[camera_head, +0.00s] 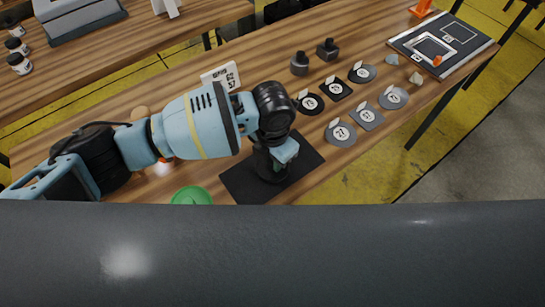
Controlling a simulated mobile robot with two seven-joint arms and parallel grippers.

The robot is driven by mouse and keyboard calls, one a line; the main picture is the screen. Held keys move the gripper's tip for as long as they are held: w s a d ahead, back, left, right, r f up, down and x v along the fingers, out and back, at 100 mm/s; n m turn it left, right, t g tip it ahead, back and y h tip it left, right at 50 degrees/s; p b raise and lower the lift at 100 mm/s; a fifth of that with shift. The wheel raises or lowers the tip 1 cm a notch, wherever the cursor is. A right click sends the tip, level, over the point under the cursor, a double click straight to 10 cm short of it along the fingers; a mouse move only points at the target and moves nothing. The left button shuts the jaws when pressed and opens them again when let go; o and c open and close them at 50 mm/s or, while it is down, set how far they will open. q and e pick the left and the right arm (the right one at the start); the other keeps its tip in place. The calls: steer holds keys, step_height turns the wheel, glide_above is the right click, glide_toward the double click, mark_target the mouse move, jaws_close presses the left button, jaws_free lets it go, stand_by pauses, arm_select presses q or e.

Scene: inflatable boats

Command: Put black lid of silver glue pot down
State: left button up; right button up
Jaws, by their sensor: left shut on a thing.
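My left gripper (276,162) reaches in from the left and points down over a black mat (239,183) on the wooden table. It is shut on a dark thing, taken to be the black lid, low over the mat. The lid's outline is hard to tell from the dark fingers and mat. I cannot tell whether it touches the mat. I cannot make out a silver glue pot for certain. My right gripper is not in view.
Two dark grey pots (300,64) stand behind. Several round and square patches (341,133) with number tags lie right of the mat. A white number card (221,77) stands behind my arm. A green round thing (191,196) is at the front. A framed board (441,43) lies far right.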

arm_select(q)
steer(key=shift+f, duration=0.15)
steer(key=o, duration=0.9)
steer(key=shift+o, duration=0.2)
steer(key=shift+r, duration=0.25)
step_height(320, 180, up, 12)
steer(key=shift+s+f, duration=0.1)
steer(key=shift+f, duration=0.05)
